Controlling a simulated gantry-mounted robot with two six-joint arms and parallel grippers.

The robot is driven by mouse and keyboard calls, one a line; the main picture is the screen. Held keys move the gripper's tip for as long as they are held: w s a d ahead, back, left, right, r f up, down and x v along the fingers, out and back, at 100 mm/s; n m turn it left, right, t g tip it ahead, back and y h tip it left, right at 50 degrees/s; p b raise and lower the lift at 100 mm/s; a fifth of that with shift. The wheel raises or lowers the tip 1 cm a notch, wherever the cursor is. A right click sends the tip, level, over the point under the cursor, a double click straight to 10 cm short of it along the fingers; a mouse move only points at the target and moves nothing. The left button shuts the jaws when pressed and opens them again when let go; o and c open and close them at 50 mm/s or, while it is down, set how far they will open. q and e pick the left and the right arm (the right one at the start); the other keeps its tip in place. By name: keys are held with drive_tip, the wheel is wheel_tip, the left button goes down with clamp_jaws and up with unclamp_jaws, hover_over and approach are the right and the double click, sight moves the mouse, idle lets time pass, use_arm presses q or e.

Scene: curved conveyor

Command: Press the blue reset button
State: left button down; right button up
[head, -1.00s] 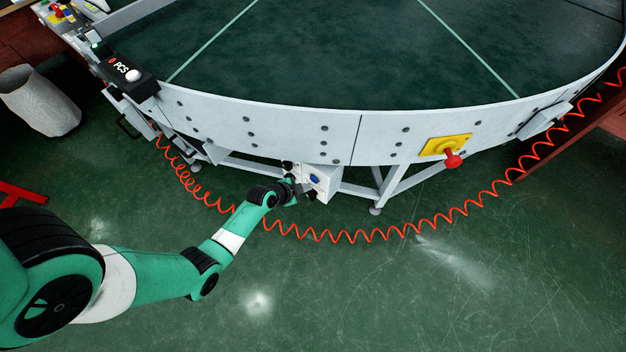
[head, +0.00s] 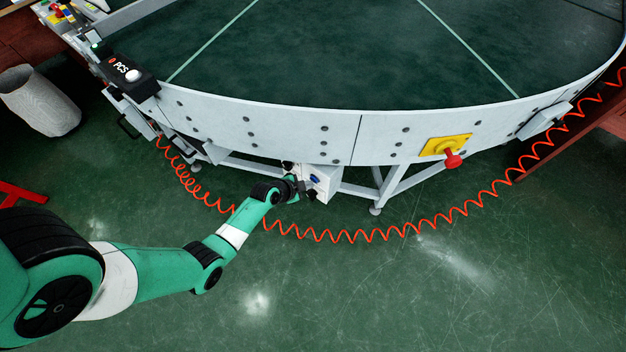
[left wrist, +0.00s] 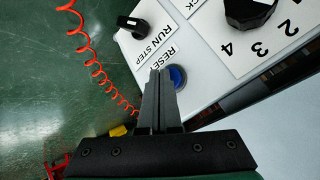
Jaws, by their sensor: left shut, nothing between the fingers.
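The blue reset button (left wrist: 178,77) sits on a white control box, under a RESET label, in the left wrist view. In the head view a small blue spot on the white box (head: 325,181) shows under the conveyor's front edge. My left gripper (left wrist: 158,73) is shut and empty. Its fingertips overlap the left edge of the button in the left wrist view; I cannot tell whether they touch it. In the head view the left gripper (head: 301,187) is small and close beside the box. My right gripper is not in view.
A black RUN/STEP switch (left wrist: 132,23) and a large black numbered knob (left wrist: 248,12) are near the button. An orange coiled cable (head: 350,238) hangs below the conveyor (head: 245,122). A red knob on a yellow plate (head: 446,146) is to the right. The green floor in front is clear.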

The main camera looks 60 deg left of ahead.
use_arm(q)
drive_tip(key=shift+w+a, duration=0.1)
drive_tip(key=shift+w, duration=0.1)
drive_tip(key=shift+s, duration=0.1)
idle(0.4)
drive_tip(key=shift+s+d+p, duration=0.4)
drive_tip(key=shift+s+p, duration=0.05)
drive_tip(key=shift+s, duration=0.2)
drive_tip(key=shift+s+d+p, duration=0.3)
drive_tip(key=shift+s+d, duration=0.05)
drive_tip(key=shift+s, duration=0.4)
drive_tip(key=shift+s+d+p, duration=0.25)
drive_tip(key=shift+s+d, duration=0.1)
drive_tip(key=shift+s, duration=0.4)
drive_tip(key=shift+s+d+p, duration=0.3)
drive_tip(key=shift+s+d, duration=0.05)
drive_tip(key=shift+s, duration=0.4)
drive_tip(key=shift+r, duration=0.1)
